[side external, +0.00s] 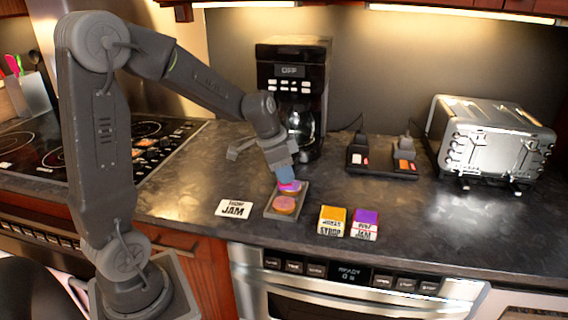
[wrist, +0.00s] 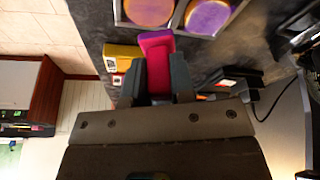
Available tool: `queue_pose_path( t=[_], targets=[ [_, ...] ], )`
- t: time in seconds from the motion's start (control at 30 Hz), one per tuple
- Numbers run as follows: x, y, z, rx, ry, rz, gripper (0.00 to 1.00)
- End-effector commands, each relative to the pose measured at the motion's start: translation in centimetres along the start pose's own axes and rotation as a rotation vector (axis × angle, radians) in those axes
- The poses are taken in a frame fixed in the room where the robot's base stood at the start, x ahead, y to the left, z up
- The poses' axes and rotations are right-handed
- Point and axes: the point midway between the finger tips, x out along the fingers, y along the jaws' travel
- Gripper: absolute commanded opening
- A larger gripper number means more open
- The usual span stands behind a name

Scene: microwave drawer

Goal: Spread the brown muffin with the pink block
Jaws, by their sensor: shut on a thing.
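My gripper (side external: 287,177) is shut on the pink block (wrist: 158,62), which shows between both fingers in the wrist view. In the side view the block is low over the far end of a small grey tray (side external: 269,209), and I cannot tell whether it touches anything. The tray holds two round muffins. The brown muffin (side external: 284,206) lies at the near end and also shows at the top of the wrist view (wrist: 150,10). The other muffin (wrist: 208,15) has a purple top and is partly hidden by my gripper in the side view.
A yellow-topped syrup block (side external: 332,221) and a purple-topped jam block (side external: 365,223) stand right of the tray. A jam card (side external: 234,208) lies left of it. A coffee maker (side external: 292,85) stands behind, a toaster (side external: 492,140) at right. The counter's right front is clear.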

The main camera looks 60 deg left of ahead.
Motion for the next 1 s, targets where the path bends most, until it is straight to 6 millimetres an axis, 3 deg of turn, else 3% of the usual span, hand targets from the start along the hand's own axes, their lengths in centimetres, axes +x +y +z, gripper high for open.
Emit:
queue_pose_path(
  t=[0.43,0.6,0.73,0.9,1.0],
  targets=[
    [4.4,0.1,1.4,-0.001,-0.003,0.004,0.00],
    [4.3,1.3,1.9,0.001,0.002,0.001,0.00],
    [4.5,0.0,1.4,-0.001,0.001,0.001,0.00],
    [4.2,1.5,1.9,0.002,0.001,0.002,0.00],
    [4.4,0.3,1.5,-0.001,0.001,0.002,0.00]
  ],
)
